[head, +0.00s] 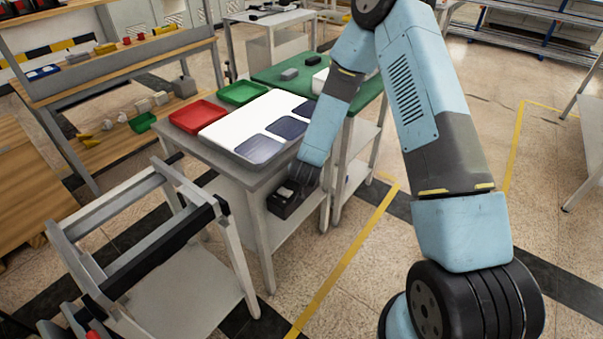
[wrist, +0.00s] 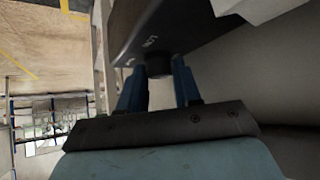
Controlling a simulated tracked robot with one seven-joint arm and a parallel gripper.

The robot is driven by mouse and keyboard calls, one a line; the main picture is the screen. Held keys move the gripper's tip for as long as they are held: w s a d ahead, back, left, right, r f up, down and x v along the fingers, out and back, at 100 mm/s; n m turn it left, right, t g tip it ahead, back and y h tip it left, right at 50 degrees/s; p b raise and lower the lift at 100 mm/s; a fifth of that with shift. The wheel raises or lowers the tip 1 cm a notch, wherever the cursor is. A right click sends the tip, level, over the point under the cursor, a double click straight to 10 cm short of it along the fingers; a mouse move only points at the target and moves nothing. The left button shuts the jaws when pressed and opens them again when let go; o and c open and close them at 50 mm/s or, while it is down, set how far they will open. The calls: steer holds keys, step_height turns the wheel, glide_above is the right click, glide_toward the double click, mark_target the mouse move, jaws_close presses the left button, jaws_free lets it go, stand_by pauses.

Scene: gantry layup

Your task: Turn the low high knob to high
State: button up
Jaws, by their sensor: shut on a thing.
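A short dark round knob (wrist: 158,66) sticks out from that face. My gripper (wrist: 158,76) has its two blue fingers on either side of the knob, shut on it. In the head view my gripper (head: 297,187) reaches down to the box in front of the table edge. The knob is hidden there, and its setting cannot be read.
Above the box, the grey table (head: 185,147) carries a red tray (head: 198,117), a green tray (head: 242,92) and a white panel with dark blue sheets (head: 258,148). A grey frame stand (head: 228,245) is close at front left. Open floor lies at right.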

steer(key=o, duration=0.7)
steer(key=shift+o, duration=0.2)
steer(key=v, duration=1.3)
steer(key=shift+s+r, duration=0.15)
steer(key=shift+s, duration=0.1)
